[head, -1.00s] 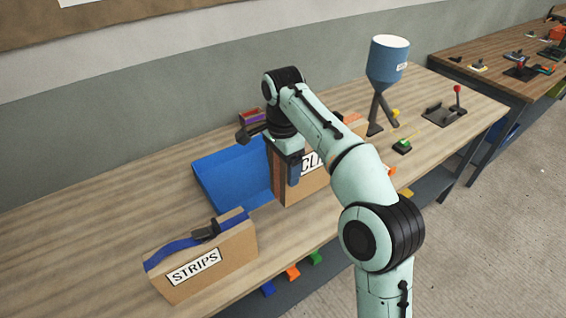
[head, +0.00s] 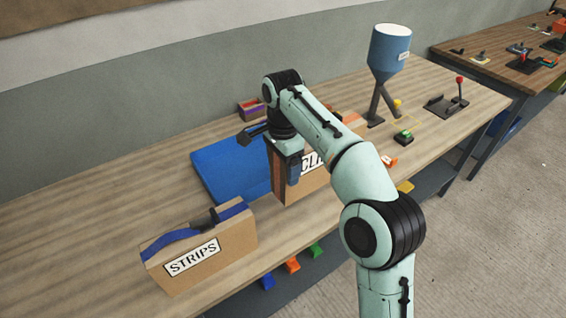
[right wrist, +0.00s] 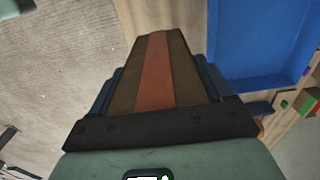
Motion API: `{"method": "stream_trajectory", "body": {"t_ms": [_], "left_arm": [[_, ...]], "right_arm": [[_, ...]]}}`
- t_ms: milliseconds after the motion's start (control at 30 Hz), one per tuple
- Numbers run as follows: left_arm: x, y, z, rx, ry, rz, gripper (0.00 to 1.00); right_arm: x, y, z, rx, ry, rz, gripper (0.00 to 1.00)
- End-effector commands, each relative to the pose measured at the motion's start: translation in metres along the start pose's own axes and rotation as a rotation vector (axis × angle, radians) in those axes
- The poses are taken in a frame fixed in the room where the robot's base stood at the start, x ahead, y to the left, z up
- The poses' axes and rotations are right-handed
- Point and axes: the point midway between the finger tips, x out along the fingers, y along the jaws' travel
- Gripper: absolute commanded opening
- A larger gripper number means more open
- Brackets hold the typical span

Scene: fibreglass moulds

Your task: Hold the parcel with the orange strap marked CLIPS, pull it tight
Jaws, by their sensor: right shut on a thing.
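The CLIPS parcel (head: 309,181) is a brown box standing upright on the workbench, its label partly covered by my right arm. My right gripper (head: 292,169) points down over its left end and is shut on it. In the right wrist view, the parcel (right wrist: 125,88) lies between the two dark blue fingers (right wrist: 160,85), with the orange strap (right wrist: 156,70) running along its middle. The strap's buckle and free end are hidden or cannot be made out. My left gripper is not in view.
A STRIPS parcel (head: 212,256) with a blue strap stands at the front left. A blue tray (head: 222,165) lies behind the CLIPS parcel, on the left. A blue hopper (head: 389,52) stands at the back right. The bench (head: 100,218) is bare at far left.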

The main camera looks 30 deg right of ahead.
Motion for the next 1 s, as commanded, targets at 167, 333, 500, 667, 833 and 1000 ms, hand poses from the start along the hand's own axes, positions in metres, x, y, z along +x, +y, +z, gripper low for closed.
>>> {"method": "stream_trajectory", "body": {"t_ms": [167,333,500,667,833,1000], "left_arm": [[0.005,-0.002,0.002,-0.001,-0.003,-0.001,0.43],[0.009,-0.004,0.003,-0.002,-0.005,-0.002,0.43],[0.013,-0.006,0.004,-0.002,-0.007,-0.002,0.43],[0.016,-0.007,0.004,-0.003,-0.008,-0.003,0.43],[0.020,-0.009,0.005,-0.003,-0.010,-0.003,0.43],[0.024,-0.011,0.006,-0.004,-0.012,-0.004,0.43]], "right_arm": [[0.007,0.000,0.000,0.001,0.001,-0.002,0.25],[0.013,0.000,-0.001,0.001,0.001,-0.003,0.25],[0.020,0.000,-0.001,0.001,0.001,-0.002,0.25],[0.026,0.000,-0.001,0.001,0.001,-0.002,0.25],[0.033,0.000,0.000,0.001,0.001,-0.003,0.25],[0.039,0.000,0.000,0.000,0.001,-0.003,0.25]]}}
